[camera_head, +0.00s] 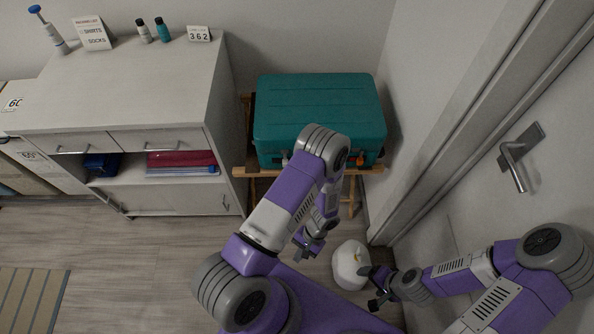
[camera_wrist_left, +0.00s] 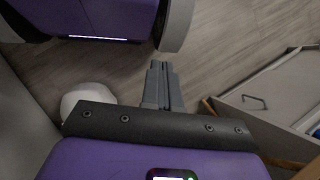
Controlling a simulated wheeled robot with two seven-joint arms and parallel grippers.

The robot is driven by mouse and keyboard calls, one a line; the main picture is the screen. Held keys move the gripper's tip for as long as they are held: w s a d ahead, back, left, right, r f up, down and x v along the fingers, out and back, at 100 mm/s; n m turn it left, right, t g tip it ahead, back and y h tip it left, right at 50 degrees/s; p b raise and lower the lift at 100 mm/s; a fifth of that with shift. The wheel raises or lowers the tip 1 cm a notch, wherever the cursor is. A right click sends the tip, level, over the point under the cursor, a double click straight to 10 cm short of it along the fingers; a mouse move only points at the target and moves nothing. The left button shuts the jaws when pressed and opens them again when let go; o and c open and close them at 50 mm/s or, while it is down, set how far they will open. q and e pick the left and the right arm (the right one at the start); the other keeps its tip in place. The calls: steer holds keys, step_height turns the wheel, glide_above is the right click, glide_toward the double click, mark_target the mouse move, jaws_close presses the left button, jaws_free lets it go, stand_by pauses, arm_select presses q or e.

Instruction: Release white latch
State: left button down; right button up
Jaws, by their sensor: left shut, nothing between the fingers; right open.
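A teal case (camera_head: 318,105) lies closed on a wooden stand in the head view. A small pale fitting (camera_head: 284,161) shows on its front edge, just left of my arm; it may be the white latch, but it is too small to tell its state. My left forearm hides part of the front face. My left gripper (camera_head: 308,246) points down in front of and below the case, apart from it. In the left wrist view its fingers (camera_wrist_left: 163,86) are together and empty, above the floor. My right gripper (camera_head: 376,289) is open, low at the right, near a white rounded object.
The wooden stand (camera_head: 243,172) holds the case. The white rounded object (camera_head: 349,262) is on the floor. A white cabinet (camera_head: 130,85) stands left, with small items on top. A door with a metal handle (camera_head: 514,160) is at right. Floor at left is mostly clear.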

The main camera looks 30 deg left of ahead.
arm_select(q)
steer(key=w+a+m+t+y+b, duration=0.1)
steer(key=w+a+y, duration=0.6)
steer(key=t+y+b, duration=0.1)
steer(key=t+y, duration=0.8)
glide_toward(285, 163)
steer(key=w+v, duration=0.1)
steer(key=v, duration=0.4)
steer(key=shift+w+a+f+m, duration=0.1)
steer(key=shift+w+f+m, duration=0.3)
steer(key=shift+f, duration=0.05)
steer(key=shift+a, duration=0.15)
steer(key=b+x, duration=0.1)
steer(key=x, duration=0.9)
steer(key=shift+b, duration=0.4)
steer(key=shift+f, duration=0.1)
